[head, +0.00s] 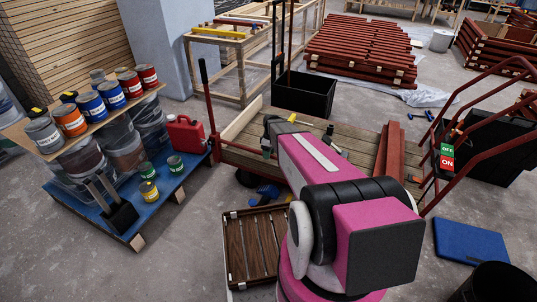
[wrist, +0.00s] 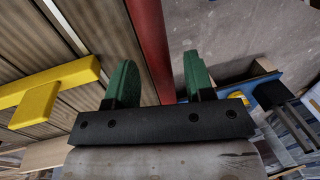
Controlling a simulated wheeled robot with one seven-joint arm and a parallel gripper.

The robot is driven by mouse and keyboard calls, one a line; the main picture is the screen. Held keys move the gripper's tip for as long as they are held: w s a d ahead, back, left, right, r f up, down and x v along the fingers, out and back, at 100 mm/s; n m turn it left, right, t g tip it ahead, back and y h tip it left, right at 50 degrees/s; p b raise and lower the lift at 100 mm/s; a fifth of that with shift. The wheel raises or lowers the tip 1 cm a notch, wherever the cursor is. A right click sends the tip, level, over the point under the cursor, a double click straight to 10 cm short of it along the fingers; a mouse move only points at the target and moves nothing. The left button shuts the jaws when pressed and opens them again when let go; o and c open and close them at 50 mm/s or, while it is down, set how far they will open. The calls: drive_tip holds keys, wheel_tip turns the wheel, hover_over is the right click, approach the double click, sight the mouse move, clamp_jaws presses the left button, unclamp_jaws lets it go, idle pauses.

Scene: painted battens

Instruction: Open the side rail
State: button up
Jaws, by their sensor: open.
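A cart with a wooden plank deck (head: 350,140) stands in the middle of the head view. A red bar (head: 237,158) runs low along its near left edge, and a red tubular rail (head: 490,75) rises on its right. I cannot tell which is the side rail. My gripper (wrist: 159,80) has its green fingers apart. In the wrist view a red bar (wrist: 151,40) passes through the gap between them, nearer the left finger; I cannot tell whether it is touched or lies below. My arm hides part of the cart in the head view.
A yellow tool (wrist: 45,92) lies on the planks left of my gripper. A slatted crate (head: 252,245) is on the floor near my arm. A black crate (head: 303,95) stands behind.

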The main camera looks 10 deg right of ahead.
drive_tip(key=shift+f, duration=0.2)
clamp_jaws()
drive_tip(key=shift+s, duration=0.1)
drive_tip(key=shift+s+a, duration=0.1)
drive_tip(key=shift+a, duration=0.05)
